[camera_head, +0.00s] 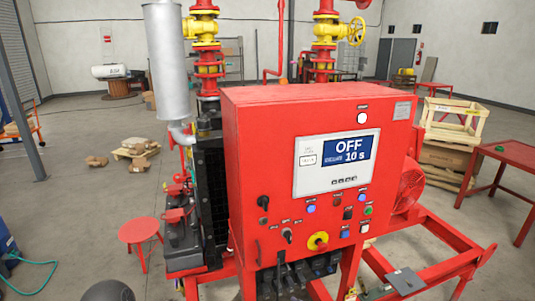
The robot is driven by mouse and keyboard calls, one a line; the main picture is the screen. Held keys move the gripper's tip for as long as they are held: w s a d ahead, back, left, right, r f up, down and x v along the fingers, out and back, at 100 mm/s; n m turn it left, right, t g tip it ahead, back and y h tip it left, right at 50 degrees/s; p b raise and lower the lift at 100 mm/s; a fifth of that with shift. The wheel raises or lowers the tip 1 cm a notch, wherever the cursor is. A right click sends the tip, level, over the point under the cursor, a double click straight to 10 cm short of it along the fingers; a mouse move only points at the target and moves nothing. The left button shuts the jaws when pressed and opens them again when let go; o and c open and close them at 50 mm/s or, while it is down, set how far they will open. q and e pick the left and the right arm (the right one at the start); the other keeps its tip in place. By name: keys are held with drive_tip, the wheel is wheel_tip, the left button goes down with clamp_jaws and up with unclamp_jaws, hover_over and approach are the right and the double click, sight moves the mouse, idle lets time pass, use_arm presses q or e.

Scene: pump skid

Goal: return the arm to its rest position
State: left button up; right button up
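Neither of my grippers shows in the head view, and no arm can be made out for sure. The red control cabinet (270,170) of the pump skid stands in front of me. Its display (346,152) reads "OFF" and "10 s". Below it are several coloured buttons, a black rotary switch (287,236) and a red knob on a yellow plate (318,241). A dark rounded shape (108,291) is cut off by the bottom edge at the left; I cannot tell what it is.
The red skid frame (440,262) extends to the right, low down. A red round stool (138,230) stands left of the skid. A red table (514,154) and wooden crates (455,122) stand at the right.

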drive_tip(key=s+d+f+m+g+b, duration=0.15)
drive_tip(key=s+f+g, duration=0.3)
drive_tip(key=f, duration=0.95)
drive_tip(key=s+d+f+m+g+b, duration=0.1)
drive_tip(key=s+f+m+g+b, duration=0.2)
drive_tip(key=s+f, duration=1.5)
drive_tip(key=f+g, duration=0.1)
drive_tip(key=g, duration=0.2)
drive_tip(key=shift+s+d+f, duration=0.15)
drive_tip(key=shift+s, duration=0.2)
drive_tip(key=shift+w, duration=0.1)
